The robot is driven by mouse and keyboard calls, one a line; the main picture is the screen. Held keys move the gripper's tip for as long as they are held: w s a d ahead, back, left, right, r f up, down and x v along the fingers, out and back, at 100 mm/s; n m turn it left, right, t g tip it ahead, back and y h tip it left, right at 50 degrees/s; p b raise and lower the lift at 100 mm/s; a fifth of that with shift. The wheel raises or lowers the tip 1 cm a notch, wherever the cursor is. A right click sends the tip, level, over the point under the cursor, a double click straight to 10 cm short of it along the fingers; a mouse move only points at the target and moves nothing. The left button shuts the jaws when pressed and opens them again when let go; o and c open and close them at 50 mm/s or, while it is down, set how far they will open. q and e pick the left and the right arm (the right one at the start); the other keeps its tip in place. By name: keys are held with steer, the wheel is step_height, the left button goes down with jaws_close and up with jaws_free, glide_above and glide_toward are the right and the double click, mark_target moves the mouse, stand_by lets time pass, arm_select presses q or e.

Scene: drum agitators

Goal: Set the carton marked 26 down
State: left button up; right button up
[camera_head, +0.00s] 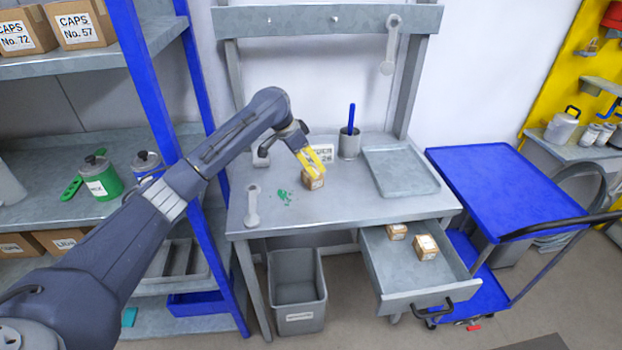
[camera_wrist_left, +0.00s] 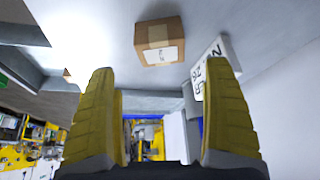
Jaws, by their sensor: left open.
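A small brown carton (camera_head: 313,182) stands on the grey workbench (camera_head: 345,205), just by my left gripper's fingertips in the head view. In the left wrist view the carton (camera_wrist_left: 158,41) lies beyond the fingertips, clear of both, with a white label too small to read. My left gripper (camera_head: 318,160) has yellow fingers; in the wrist view it (camera_wrist_left: 163,95) is spread wide with nothing between the fingers. A white sign (camera_head: 322,153) stands behind the carton; in the wrist view the sign (camera_wrist_left: 212,68) shows what looks like 26, partly hidden by a finger. My right gripper is not in view.
A pulled-out drawer (camera_head: 384,290) holds two small cartons (camera_head: 426,247). On the bench are a grey tray (camera_head: 428,184), a cup (camera_head: 349,147) with a blue stick, a wrench-like tool (camera_head: 252,207) and green bits (camera_head: 283,197). A blue cart (camera_head: 500,170) stands right, a shelf post (camera_head: 150,80) left.

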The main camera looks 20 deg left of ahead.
arm_select(q)
steer(key=shift+s+a+f, duration=0.2)
steer(key=shift+s+a, duration=0.05)
steer(key=shift+s, duration=0.1)
steer(key=shift+s+a+f, duration=0.1)
steer(key=shift+a, duration=0.15)
steer(key=shift+f+n+y, duration=0.15)
steer(key=shift+n+y, duration=0.15)
steer(key=shift+x, duration=3.65)
steer(key=c, duration=1.4)
steer(key=shift+o, duration=0.2)
